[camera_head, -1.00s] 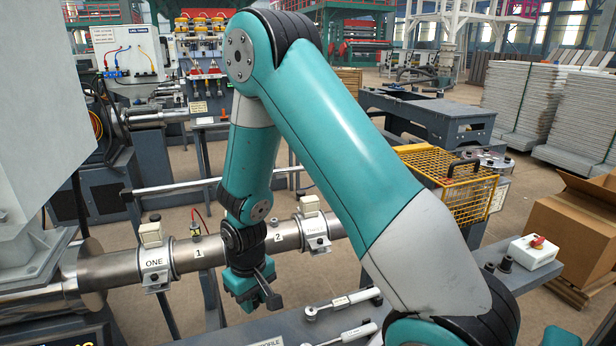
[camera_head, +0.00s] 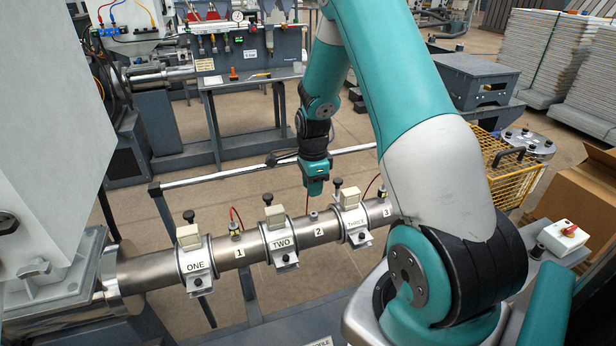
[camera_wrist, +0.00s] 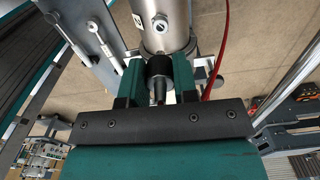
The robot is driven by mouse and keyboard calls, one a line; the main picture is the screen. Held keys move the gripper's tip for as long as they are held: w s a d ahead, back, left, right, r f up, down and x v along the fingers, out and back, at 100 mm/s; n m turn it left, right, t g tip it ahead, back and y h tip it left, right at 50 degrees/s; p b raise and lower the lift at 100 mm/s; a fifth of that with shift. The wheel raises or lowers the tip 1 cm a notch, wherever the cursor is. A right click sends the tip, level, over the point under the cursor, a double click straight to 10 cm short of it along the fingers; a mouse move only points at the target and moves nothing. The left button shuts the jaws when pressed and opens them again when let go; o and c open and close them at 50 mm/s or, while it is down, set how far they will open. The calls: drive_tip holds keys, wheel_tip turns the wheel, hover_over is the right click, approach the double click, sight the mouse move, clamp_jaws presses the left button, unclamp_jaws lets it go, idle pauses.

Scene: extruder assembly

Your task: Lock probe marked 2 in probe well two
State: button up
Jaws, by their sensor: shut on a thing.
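My gripper (camera_head: 316,190) hangs above and behind the steel barrel, close to the metal boss of probe well two (camera_head: 314,215), beside the label 2. In the wrist view my gripper (camera_wrist: 158,82) is shut on a black cylindrical piece with a metal stem, the probe (camera_wrist: 159,67). A red cable (camera_wrist: 222,50) runs beside the fingers; a red line also shows under the gripper in the head view. The probe's marking is not visible. The barrel (camera_wrist: 165,8) and a round metal fitting (camera_wrist: 160,22) lie ahead of the probe, apart from it.
Probe well one (camera_head: 236,231) and well three (camera_head: 382,192) have red cables at them. Clamps ONE (camera_head: 194,265), TWO (camera_head: 281,243) and THREE (camera_head: 355,222) stand around the barrel with upright black knobs. A horizontal rail (camera_head: 225,174) runs behind it.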

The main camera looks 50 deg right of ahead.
drive_tip(key=shift+s+d, duration=0.1)
drive_tip(key=shift+d, duration=0.15)
drive_tip(key=b, duration=0.4)
hover_over(313, 219)
drive_tip(key=shift+w+d+f, duration=0.1)
drive_tip(key=shift+d+f, duration=0.05)
drive_tip(key=shift+f, duration=0.8)
drive_tip(key=shift+w+d+f, duration=0.15)
drive_tip(key=shift+f, duration=0.85)
drive_tip(key=shift+w+d+f, duration=0.1)
drive_tip(key=shift+d+f, duration=0.05)
drive_tip(key=shift+f, duration=0.8)
drive_tip(key=shift+f+b, duration=0.6)
drive_tip(key=shift+f, duration=0.5)
drive_tip(key=shift+o, duration=1)
drive_tip(key=shift+r, duration=0.1)
clamp_jaws()
